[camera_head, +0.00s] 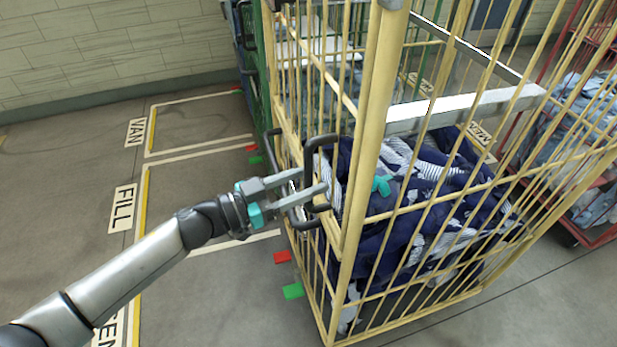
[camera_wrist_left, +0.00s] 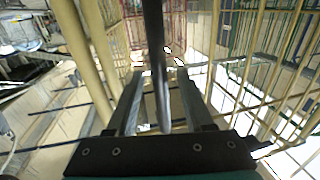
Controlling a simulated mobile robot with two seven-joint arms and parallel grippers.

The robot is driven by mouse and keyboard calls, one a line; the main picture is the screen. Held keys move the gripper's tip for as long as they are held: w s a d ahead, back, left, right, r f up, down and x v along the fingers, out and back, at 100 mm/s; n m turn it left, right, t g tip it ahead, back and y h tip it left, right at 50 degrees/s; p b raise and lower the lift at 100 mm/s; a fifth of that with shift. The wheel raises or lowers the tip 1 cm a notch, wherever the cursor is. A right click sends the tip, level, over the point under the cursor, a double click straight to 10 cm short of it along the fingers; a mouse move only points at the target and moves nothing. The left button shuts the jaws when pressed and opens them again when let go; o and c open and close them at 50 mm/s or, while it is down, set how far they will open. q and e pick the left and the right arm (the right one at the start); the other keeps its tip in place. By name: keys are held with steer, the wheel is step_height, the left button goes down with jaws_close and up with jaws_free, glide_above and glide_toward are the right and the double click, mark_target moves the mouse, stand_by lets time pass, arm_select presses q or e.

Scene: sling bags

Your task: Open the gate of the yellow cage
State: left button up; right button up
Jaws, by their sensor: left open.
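The yellow cage (camera_head: 366,130) fills the middle and right of the head view, with dark blue and white cloths (camera_head: 440,190) inside. A dark handle (camera_head: 318,155) is on the bars at its left corner. My left gripper (camera_head: 314,181) is open at this handle, its fingers pointing right toward the cage. In the left wrist view, a dark bar (camera_wrist_left: 154,40) runs between the open fingers of my left gripper (camera_wrist_left: 160,76). I cannot tell whether the fingers touch it. The gate looks closed. My right gripper is not in view.
A green cage (camera_head: 265,75) stands behind the yellow one, and a red cage (camera_head: 594,195) with pale blue cloths is at the right. The marked grey floor (camera_head: 205,290) at the left is clear. Small red and green floor markers lie beside the cage.

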arm_select(q)
steer(key=shift+w+d, duration=0.15)
steer(key=shift+d, duration=0.1)
jaws_close()
stand_by(0.3)
stand_by(0.9)
